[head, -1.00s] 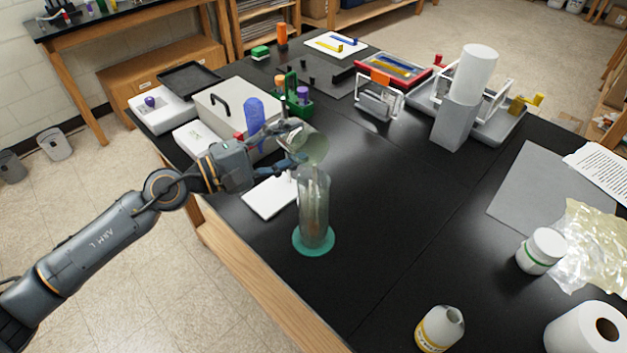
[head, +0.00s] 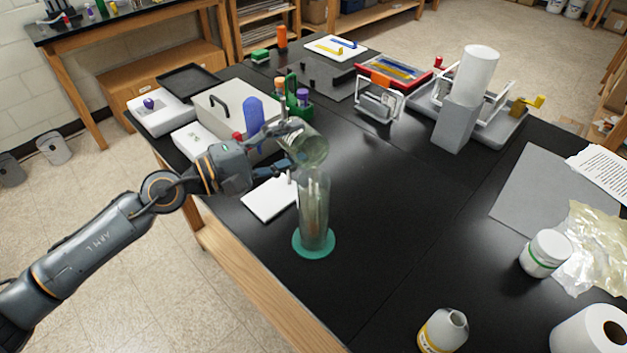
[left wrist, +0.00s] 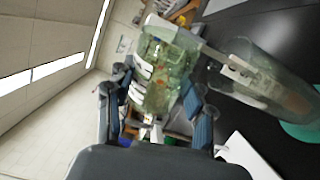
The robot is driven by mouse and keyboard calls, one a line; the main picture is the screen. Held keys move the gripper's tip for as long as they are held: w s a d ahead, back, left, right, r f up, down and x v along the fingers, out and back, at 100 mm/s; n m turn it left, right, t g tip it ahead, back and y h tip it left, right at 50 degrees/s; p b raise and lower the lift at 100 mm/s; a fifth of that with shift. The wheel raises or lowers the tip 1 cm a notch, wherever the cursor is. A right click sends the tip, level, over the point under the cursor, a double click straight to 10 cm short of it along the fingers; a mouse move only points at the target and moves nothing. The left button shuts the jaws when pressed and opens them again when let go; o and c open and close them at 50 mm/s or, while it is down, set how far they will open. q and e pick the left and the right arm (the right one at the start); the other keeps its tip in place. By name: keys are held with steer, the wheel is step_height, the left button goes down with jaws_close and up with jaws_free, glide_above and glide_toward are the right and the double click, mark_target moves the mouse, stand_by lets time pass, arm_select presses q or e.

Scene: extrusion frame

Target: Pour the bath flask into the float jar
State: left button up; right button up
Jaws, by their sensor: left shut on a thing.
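My left gripper (head: 283,153) is shut on the bath flask (head: 312,152), a clear greenish glass vessel, and holds it tilted just above the float jar. The flask also shows between the fingers in the left wrist view (left wrist: 166,72). The float jar (head: 314,215) is a tall clear cylinder on a round teal base, standing upright on the black bench. Pale rods and something reddish show inside it. The flask's lower right side is close to the jar's mouth; I cannot tell whether they touch or whether liquid is flowing. My right gripper is not in view.
A white pad (head: 268,198) lies left of the jar on the bench (head: 390,220). A grey box (head: 232,112) and a blue object (head: 253,118) stand behind the gripper. A yellow-labelled bottle (head: 441,330) stands at the front.

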arm_select(q)
steer(key=shift+s+d+r+m+b, duration=0.15)
steer(key=shift+r+m+b, duration=0.15)
steer(key=shift+m+b, duration=0.3)
stand_by(0.5)
steer(key=shift+f+m, duration=0.1)
steer(key=shift+m, duration=0.2)
